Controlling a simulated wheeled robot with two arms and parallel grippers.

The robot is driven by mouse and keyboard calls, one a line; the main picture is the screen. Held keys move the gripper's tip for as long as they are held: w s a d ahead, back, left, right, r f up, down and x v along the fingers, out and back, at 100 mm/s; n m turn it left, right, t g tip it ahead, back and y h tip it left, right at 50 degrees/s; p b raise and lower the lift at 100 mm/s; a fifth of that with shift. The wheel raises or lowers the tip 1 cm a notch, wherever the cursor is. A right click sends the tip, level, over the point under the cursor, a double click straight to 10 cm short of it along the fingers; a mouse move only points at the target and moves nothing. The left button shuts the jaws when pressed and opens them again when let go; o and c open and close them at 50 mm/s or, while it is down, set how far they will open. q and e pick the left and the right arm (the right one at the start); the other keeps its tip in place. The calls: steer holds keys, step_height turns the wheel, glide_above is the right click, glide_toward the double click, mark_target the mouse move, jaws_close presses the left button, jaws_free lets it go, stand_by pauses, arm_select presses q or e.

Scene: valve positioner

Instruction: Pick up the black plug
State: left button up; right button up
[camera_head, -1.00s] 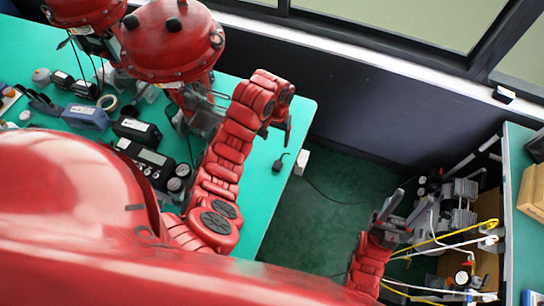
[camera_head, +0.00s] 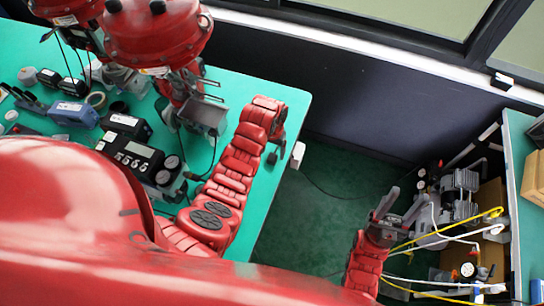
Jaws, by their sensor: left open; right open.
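The small black plug (camera_head: 272,158) lies on the green table top near its right edge, partly covered by my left gripper. My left gripper (camera_head: 279,138) is just above it in the picture, fingers pointing down. It looks empty; whether its fingers touch the plug I cannot tell. My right gripper (camera_head: 386,205) is off the table to the right, fingers apart and empty, beside the equipment with yellow and white tubes.
Red valve actuators (camera_head: 158,35) and a black meter (camera_head: 130,155) stand to the left. Tubed equipment (camera_head: 460,195) is at the right, with green floor (camera_head: 320,210) between.

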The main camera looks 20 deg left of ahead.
mark_target(272, 159)
arm_select(q)
steer(key=shift+f, duration=1.2)
jaws_close()
